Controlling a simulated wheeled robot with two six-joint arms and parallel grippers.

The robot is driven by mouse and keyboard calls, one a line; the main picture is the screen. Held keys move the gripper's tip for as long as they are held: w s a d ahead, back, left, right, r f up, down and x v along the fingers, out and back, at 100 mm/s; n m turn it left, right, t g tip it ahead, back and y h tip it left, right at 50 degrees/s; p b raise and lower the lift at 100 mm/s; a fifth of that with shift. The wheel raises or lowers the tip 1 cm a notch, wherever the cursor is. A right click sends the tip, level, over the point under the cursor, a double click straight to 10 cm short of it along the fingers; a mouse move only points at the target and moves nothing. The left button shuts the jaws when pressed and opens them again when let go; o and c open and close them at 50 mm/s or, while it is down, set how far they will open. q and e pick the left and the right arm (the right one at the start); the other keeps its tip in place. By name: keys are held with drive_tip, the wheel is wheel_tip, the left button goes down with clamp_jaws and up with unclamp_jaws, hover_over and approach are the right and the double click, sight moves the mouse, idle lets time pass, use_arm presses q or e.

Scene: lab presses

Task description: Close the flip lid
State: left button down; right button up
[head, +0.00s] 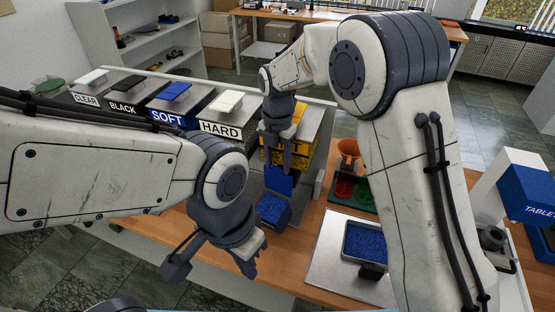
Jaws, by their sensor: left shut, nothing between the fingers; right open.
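A row of labelled bins stands on the table: CLEAR (86,99), BLACK (123,107), SOFT (166,118) and HARD (220,128). A yellow bin (301,157) stands at the row's right end, partly hidden by my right gripper. I cannot tell which part is the flip lid or how it stands. My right gripper (277,165) is open, pointing down in front of the yellow bin. I cannot tell whether it touches the bin. My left gripper (251,267) is shut and empty, below and left of a blue container of blue granules (271,209).
A metal plate (325,262) with a tray of blue granules (365,242) lies right of my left gripper. An orange funnel (348,150) stands above red and green cups. A white and blue TABLET machine (528,192) is at the right. Shelves (140,45) stand behind.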

drive_tip(key=shift+f, duration=0.15)
clamp_jaws()
idle(1.4)
